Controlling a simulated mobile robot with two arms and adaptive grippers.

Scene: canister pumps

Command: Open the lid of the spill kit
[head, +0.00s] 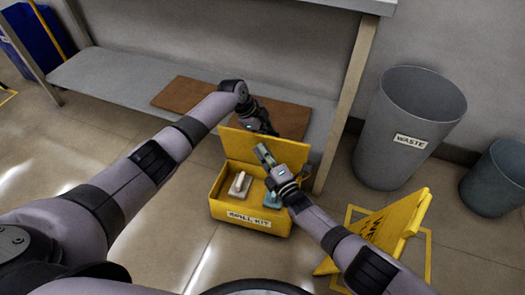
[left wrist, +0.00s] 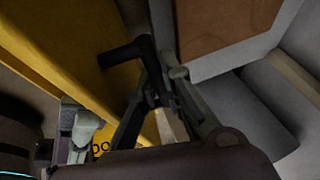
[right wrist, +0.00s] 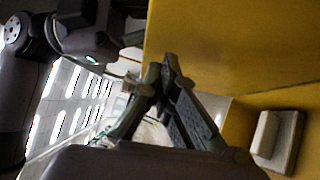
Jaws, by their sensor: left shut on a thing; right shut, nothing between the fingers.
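In the box are a pale block with a handle (head: 240,184) and a teal item (head: 272,198). A yellow floor sign (head: 385,235) stands at the right, near a grey waste bin (head: 400,150) and a smaller bin (head: 495,180). A bench leg (head: 346,105) is close behind the box.

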